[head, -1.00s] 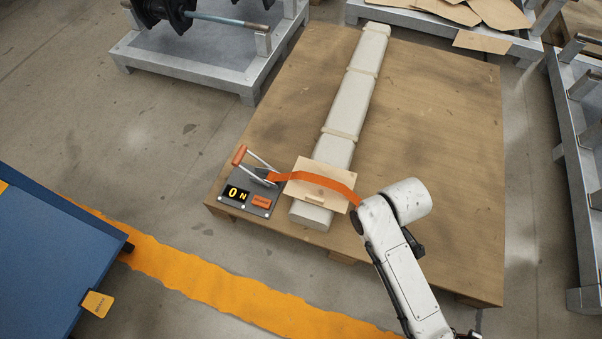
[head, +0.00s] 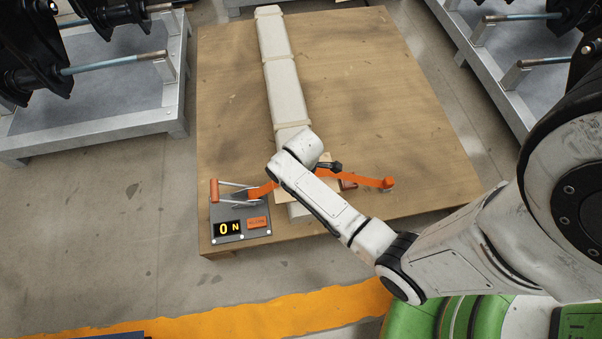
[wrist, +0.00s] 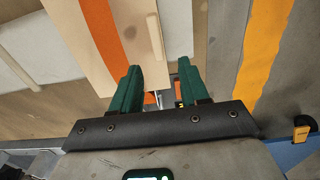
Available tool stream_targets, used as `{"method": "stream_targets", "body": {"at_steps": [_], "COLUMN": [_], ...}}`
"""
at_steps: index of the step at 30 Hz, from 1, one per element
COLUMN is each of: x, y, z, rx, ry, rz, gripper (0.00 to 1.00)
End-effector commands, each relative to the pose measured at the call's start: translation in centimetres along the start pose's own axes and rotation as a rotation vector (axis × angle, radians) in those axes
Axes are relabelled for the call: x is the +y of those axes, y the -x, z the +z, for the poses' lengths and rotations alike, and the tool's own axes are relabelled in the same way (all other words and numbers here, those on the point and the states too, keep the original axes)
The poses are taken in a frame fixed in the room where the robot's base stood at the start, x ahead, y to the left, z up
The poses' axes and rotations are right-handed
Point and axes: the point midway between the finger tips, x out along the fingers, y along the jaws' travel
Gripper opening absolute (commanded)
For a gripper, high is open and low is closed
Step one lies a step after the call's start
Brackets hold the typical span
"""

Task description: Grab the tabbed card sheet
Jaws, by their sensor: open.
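The tabbed card sheet (wrist: 126,62) is a pale tan sheet with a raised wooden tab (wrist: 154,36). In the head view my arm covers most of it, and a small part (head: 283,199) shows. It lies on the long pale wrapped bar (head: 284,92), with an orange strap (wrist: 102,28) running across it. My gripper (wrist: 159,66) has two green fingers, spread apart and empty. In the wrist view the left finger overlaps the sheet, and the tab appears beyond the gap between the fingers. I cannot tell whether a finger touches the sheet.
The ratchet tensioner plate (head: 240,222) with a red handle and a "0 N" display sits left of the bar. The strap's orange end (head: 388,183) lies to the right. The wooden board (head: 370,75) is mostly clear. Metal racks (head: 110,110) stand on both sides.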

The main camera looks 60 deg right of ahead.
Motion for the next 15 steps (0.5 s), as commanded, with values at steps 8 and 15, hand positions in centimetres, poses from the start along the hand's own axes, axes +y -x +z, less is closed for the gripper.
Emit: {"method": "stream_targets", "body": {"at_steps": [8, 15], "x": [0.0, 0.3], "y": [-2.1, -5.0], "z": [0.0, -0.3], "rx": [0.0, 0.0], "ry": [-0.001, -0.001], "rz": [0.0, 0.0], "gripper": [0.45, 0.45]}}
